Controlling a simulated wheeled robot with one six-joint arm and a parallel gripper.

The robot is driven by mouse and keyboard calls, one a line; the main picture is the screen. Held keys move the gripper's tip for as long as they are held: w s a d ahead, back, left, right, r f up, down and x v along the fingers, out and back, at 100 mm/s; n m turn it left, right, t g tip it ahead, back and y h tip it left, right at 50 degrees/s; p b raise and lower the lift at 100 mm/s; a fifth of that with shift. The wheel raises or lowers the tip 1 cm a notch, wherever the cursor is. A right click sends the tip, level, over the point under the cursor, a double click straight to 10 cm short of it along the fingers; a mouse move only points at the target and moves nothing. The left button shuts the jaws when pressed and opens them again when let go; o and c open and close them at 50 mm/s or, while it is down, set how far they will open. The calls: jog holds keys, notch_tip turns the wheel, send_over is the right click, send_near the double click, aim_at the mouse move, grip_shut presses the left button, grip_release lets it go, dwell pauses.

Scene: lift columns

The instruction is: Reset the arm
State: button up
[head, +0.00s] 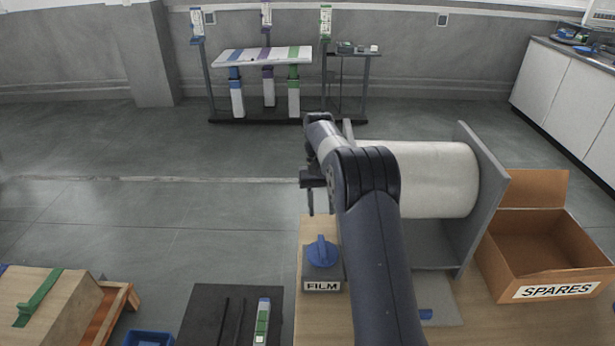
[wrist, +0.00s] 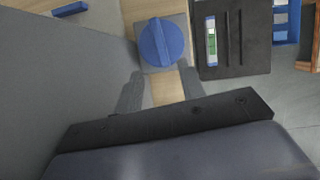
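My arm reaches forward over the wooden bench, and my gripper (head: 311,204) hangs pointing down beside the white roll. In the wrist view my gripper (wrist: 162,72) has its two fingers apart with nothing between them. A grey box labelled FILM with a blue knob (head: 322,251) stands on the bench, nearer to me than the gripper. The blue knob also shows in the wrist view (wrist: 162,43), beyond the fingertips and apart from them. My arm hides part of the roll's left side.
The white roll (head: 437,180) sits in a grey stand (head: 487,190) close right of my arm. An open SPARES carton (head: 556,291) is at the right. A black mat (head: 202,305) and a wooden box (head: 55,300) lie left.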

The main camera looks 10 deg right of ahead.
aim_at(322, 244)
jog(key=x, duration=1)
jog(key=shift+s+f, duration=0.2)
jog(key=shift+f, duration=0.1)
jog(key=shift+r, duration=0.1)
